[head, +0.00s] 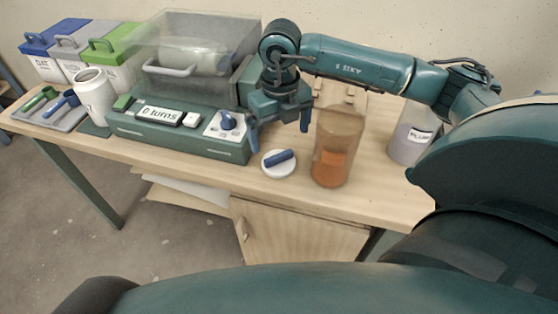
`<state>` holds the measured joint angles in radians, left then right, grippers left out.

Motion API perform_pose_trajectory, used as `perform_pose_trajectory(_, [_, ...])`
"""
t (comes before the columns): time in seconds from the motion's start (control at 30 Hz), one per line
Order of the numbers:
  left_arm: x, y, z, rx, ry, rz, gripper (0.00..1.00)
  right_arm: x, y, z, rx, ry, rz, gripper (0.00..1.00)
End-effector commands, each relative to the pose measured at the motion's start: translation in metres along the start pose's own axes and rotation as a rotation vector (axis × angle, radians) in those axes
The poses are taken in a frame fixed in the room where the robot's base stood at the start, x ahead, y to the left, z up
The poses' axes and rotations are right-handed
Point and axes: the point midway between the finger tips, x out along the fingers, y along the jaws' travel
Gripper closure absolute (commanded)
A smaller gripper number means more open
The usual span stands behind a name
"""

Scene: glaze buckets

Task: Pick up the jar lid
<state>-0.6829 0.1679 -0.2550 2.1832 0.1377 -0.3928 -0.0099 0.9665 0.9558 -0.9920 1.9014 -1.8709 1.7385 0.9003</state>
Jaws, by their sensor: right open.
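The jar lid (279,164) is a round white disc with a blue bar handle on top. It lies flat on the wooden table (390,190) near the front edge. My right gripper (279,136) is above the lid, its fingers pointing down and spread apart, with nothing between them. An open-looking clear jar (337,146) with orange contents stands just right of the lid. My left gripper is out of the picture.
A green machine (180,132) with a clear cover and a "0 turns" display stands left of the lid. A white jar (93,96), a tray (60,113) with scoops and several bins stand further left. A labelled bottle (410,135) stands at right.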

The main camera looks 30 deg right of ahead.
Motion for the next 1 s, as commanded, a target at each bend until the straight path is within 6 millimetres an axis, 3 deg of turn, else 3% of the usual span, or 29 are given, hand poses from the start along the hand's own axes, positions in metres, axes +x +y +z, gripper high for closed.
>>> perform_pose_trajectory(0.6, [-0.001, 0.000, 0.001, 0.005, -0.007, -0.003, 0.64, 0.070, 0.004, -0.001, -0.001, 0.002, 0.002, 0.03])
perform_pose_trajectory(0.87, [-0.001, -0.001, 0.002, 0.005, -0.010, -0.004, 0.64, 0.074, 0.004, -0.001, -0.001, 0.000, 0.003, 0.03])
perform_pose_trajectory(1.0, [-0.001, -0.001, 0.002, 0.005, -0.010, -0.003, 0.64, 0.074, 0.004, -0.001, -0.001, 0.000, 0.003, 0.12])
